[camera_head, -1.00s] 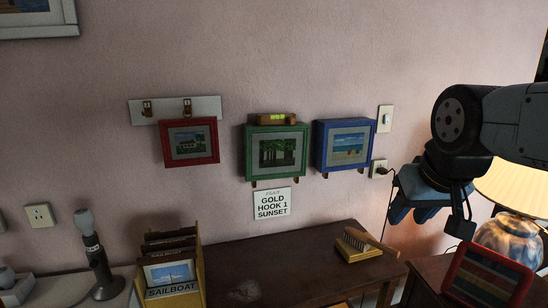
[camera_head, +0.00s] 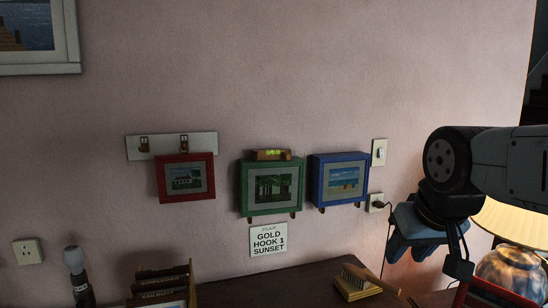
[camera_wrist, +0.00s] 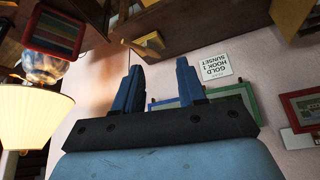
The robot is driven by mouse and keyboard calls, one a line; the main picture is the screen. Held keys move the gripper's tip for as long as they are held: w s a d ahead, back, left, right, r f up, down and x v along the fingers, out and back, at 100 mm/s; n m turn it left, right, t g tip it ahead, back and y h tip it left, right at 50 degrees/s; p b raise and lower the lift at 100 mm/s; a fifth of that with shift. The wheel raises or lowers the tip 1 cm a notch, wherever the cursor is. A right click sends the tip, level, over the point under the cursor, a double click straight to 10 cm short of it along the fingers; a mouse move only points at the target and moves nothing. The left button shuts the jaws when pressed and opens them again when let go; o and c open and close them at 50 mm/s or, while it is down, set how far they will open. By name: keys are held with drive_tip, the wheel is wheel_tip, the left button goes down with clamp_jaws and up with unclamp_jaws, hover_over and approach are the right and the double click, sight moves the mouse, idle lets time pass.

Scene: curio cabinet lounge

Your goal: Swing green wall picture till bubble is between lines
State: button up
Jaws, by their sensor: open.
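The green-framed picture (camera_head: 271,186), showing trees, hangs on the wall in the middle of the head view. A small wooden level with a lit green vial (camera_head: 272,154) sits on its top edge. The bubble is too small to read against its lines. My gripper (camera_head: 424,254) is to the right of the pictures, near the lamp, open and empty, apart from the green picture. In the wrist view my gripper's two blue fingers (camera_wrist: 160,88) stand apart, with part of the green frame (camera_wrist: 247,98) visible behind them.
A blue-framed picture (camera_head: 340,181) hangs close at the green one's right, a red-framed one (camera_head: 186,178) at its left under a hook rail (camera_head: 170,145). A plan card (camera_head: 268,240) is below. A lamp (camera_head: 508,232) stands right.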

idle(0.4)
drive_tip(key=w+a+f+n+t+y, duration=0.1)
drive_tip(key=w+a+f+t, duration=0.15)
drive_tip(key=w, duration=1.05)
drive_tip(key=w+a+f+t, duration=0.1)
drive_tip(key=w+f+t, duration=0.2)
drive_tip(key=w, duration=1)
drive_tip(key=w+a+f+n+t+y, duration=0.2)
drive_tip(key=w+a+f+t+y, duration=0.2)
drive_tip(key=w+a+f+t, duration=0.55)
drive_tip(key=w+a+f+g, duration=0.1)
drive_tip(key=w, duration=0.6)
drive_tip(key=w+a+f+g, duration=0.1)
drive_tip(key=w+g, duration=0.1)
drive_tip(key=w, duration=0.5)
drive_tip(key=shift+w+a+f, duration=0.3)
drive_tip(key=shift+w+a, duration=0.1)
clamp_jaws()
